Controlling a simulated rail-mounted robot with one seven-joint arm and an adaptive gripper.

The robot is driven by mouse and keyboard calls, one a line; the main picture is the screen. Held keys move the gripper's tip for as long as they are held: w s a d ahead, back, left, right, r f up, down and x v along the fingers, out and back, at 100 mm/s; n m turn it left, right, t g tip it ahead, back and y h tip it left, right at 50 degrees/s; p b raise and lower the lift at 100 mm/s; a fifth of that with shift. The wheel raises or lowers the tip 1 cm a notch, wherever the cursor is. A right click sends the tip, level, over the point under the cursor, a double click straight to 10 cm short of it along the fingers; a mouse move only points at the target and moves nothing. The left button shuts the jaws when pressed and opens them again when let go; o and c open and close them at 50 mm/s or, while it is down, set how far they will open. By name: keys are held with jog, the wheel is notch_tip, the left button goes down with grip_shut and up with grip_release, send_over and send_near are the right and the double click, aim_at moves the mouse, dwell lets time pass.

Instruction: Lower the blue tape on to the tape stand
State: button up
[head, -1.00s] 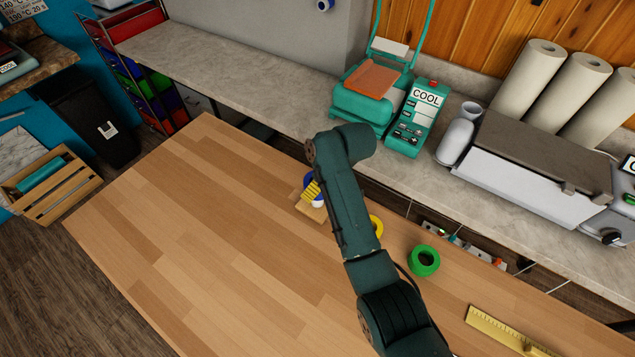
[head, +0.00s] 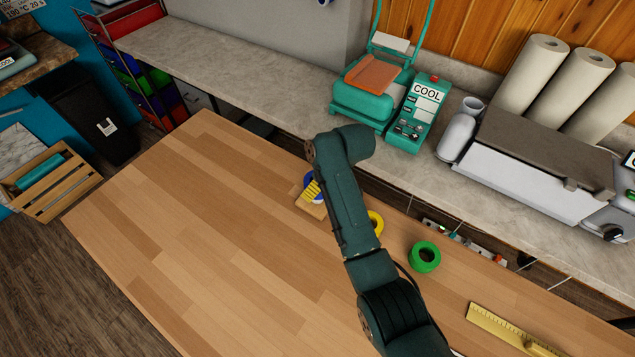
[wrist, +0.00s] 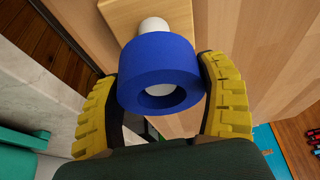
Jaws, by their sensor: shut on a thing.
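The blue tape (wrist: 158,60) is a thick roll between the two yellow-padded fingers of my gripper (wrist: 160,78) in the wrist view. My gripper is shut on its sides. The tape stand has a square wooden base (wrist: 125,14) and a white peg (wrist: 154,25), which shows just past the roll's far rim. In the head view the blue tape (head: 308,181) shows behind a yellow finger of my gripper (head: 313,188), over the wooden base (head: 315,211); the peg is hidden there.
A yellow tape (head: 376,223), partly behind my arm, and a green tape (head: 424,257) lie to the right on the wooden table (head: 190,220). A yellow ruler (head: 505,330) lies at the lower right. The table's left side is clear.

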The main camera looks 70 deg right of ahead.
jog(key=shift+f, duration=0.55)
jog(key=shift+f+b, duration=1.05)
jog(key=shift+f, duration=0.9)
jog(key=o, duration=1.2)
jog(key=shift+c, duration=0.2)
